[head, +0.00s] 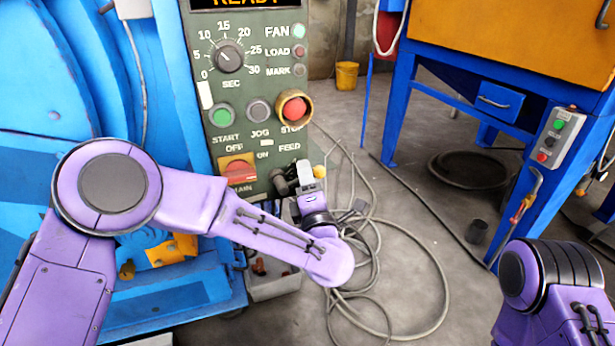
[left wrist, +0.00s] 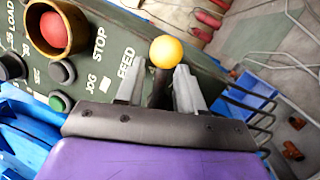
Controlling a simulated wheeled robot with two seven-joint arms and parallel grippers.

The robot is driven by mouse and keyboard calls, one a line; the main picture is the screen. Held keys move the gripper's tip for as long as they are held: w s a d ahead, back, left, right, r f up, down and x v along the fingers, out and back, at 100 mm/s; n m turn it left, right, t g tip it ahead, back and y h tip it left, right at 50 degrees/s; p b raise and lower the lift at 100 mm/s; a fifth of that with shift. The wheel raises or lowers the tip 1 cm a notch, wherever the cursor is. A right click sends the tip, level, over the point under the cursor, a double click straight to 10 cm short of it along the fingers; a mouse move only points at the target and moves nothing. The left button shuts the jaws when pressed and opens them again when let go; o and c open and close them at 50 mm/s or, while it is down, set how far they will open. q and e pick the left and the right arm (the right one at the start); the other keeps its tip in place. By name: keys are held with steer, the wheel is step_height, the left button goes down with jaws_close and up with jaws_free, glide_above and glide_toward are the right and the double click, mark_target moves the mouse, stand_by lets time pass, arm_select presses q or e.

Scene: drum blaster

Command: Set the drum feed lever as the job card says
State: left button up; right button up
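The drum feed lever is a dark stem with a yellow ball knob (left wrist: 166,52), beside the FEED label on the green control panel (left wrist: 105,88). In the head view the knob (head: 320,171) shows at the panel's lower right edge, with the stem mostly hidden by my gripper. My left gripper (left wrist: 157,84) is open, with one grey finger on each side of the stem. Gaps show between the stem and both fingers, and the ball lies beyond the fingertips. My right gripper is out of view. I cannot make out a job card.
The panel also carries a timer dial (head: 229,57), a green START button (head: 222,115), a red STOP button (head: 296,108) in a yellow collar and a red main switch (head: 238,170). Loose cable (head: 440,290) lies on the floor. A blue cabinet (head: 470,100) stands at right.

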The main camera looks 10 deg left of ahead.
arm_select(q)
steer(key=p+v, duration=0.2)
steer(key=v, duration=0.8)
steer(key=shift+s, duration=0.15)
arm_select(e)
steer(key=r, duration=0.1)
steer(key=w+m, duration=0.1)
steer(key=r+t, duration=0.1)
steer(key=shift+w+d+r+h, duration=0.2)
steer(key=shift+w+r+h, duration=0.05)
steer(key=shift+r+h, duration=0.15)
